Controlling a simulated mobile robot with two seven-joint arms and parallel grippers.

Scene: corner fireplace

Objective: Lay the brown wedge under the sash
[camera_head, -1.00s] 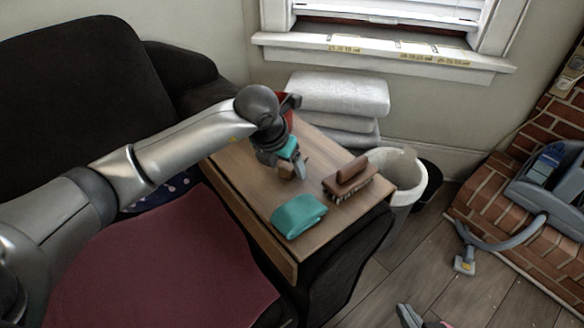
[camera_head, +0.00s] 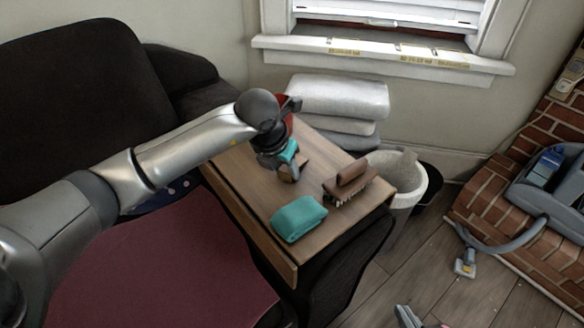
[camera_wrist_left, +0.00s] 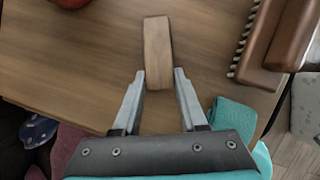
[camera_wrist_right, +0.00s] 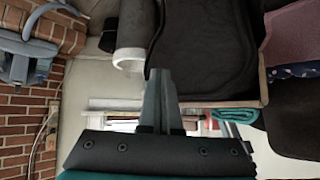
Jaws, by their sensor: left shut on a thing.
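The brown wedge (camera_wrist_left: 158,55) is a small wooden block on or just above the wooden table. My left gripper (camera_wrist_left: 158,76) is shut on its near end. In the head view my left gripper (camera_head: 290,174) points down over the table and partly hides the wedge (camera_head: 303,159). The white window sash (camera_head: 400,12) is at the top, with a dark gap between it and the sill (camera_head: 385,58). My right gripper (camera_wrist_right: 162,78) is shut and empty, its fingers together.
A brown brush (camera_head: 350,181) and a teal cloth (camera_head: 298,218) lie on the table (camera_head: 250,187), right of and nearer than my left gripper. Folded grey cushions (camera_head: 335,98) are stacked below the window. A white bin (camera_head: 408,187) stands beside the table.

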